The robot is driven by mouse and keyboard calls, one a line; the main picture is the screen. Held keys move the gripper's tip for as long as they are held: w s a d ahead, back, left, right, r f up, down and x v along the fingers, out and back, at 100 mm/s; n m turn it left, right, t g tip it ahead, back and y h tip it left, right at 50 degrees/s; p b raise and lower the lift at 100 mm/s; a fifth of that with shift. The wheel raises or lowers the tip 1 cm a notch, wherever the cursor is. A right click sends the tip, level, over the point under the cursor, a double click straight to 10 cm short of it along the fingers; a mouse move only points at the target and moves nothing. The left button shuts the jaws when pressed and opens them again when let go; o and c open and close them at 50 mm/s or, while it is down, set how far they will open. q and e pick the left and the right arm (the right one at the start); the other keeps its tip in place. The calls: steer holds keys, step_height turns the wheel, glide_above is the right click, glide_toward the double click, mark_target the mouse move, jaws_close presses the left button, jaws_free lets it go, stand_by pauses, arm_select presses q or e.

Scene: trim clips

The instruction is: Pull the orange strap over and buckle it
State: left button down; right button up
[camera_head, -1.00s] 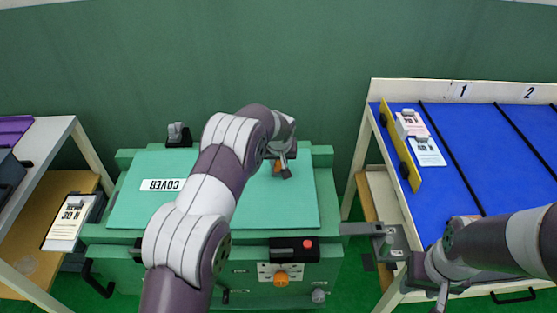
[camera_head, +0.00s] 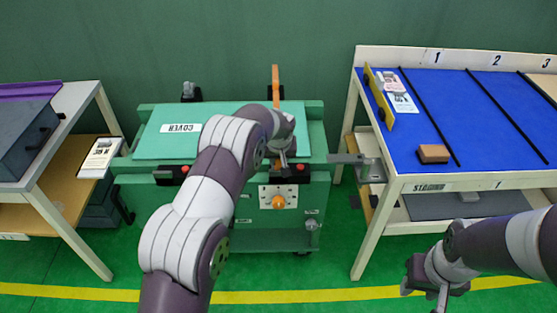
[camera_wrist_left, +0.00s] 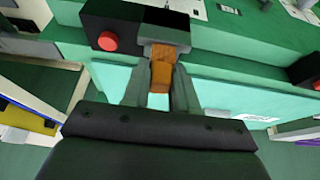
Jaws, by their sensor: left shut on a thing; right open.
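The orange strap (camera_head: 275,82) rises at the back edge of the green case with the cover (camera_head: 160,143); my left arm hides its middle. My left gripper (camera_head: 284,160) is at the case's front edge, close to the right black buckle (camera_head: 292,173) with its red button. In the left wrist view my left gripper (camera_wrist_left: 160,88) is shut on the orange strap end (camera_wrist_left: 160,74), right at the buckle (camera_wrist_left: 125,25). I cannot tell whether the strap end is latched. My right gripper (camera_head: 432,283) is open and empty, low at the right.
A second buckle (camera_head: 172,175) is on the case's front left. An orange knob (camera_head: 279,202) is on the front panel. A blue-topped table (camera_head: 440,110) stands right, with a brown block (camera_head: 433,153). A shelf stand (camera_head: 70,110) is left. Green floor in front is clear.

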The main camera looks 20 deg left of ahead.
arm_select(q)
steer(key=shift+s+f, duration=0.3)
steer(key=c, duration=1.1)
jaws_free()
steer(key=shift+o, duration=0.7)
steer(key=shift+s+d+r, duration=0.1)
steer(key=shift+r, duration=0.15)
arm_select(e)
steer(key=shift+s, duration=0.2)
arm_select(q)
steer(key=shift+r, duration=0.45)
steer(key=v, duration=1.2)
arm_select(e)
steer(key=shift+r, duration=0.1)
arm_select(q)
steer(key=shift+d+f, duration=0.1)
